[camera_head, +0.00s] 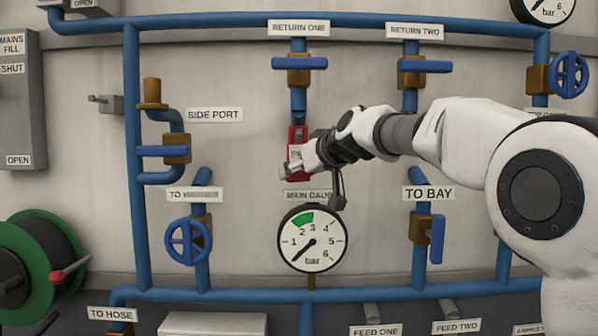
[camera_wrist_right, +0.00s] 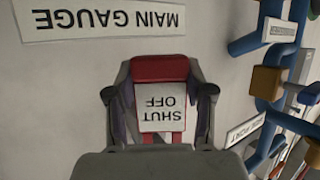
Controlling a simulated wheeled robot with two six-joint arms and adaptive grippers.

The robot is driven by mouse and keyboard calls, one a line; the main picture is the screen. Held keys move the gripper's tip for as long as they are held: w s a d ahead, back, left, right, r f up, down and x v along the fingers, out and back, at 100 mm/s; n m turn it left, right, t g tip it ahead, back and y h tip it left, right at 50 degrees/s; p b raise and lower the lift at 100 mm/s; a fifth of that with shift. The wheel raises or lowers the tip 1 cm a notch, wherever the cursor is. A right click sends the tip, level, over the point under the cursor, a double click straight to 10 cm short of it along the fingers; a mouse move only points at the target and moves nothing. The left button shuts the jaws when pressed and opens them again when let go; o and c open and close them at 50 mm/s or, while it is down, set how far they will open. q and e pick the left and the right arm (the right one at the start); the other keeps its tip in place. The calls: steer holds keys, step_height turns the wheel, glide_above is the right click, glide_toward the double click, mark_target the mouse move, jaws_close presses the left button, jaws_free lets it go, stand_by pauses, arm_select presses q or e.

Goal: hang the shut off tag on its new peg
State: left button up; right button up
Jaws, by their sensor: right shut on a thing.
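The shut off tag (camera_head: 297,134) is red with a white label reading SHUT OFF. My right gripper (camera_head: 299,160) is shut on it, below the RETURN ONE valve (camera_head: 299,69). In the right wrist view, the tag (camera_wrist_right: 162,68) sits between the two fingers of the right gripper (camera_wrist_right: 158,92). A small grey peg on a block (camera_head: 106,102) is on the wall at the left, beside the SIDE PORT pipe. I cannot tell which peg is the new one, nor whether the tag touches anything behind it. My left gripper is not in view.
The main gauge (camera_head: 312,238) is just below my right gripper. Blue pipes and valves surround it, including the TO BAY valve (camera_head: 427,228) and the SIDE PORT valve (camera_head: 176,149). A green hose reel (camera_head: 75,240) stands at lower left. Bare wall lies left of the tag.

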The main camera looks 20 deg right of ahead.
steer(key=o, duration=1)
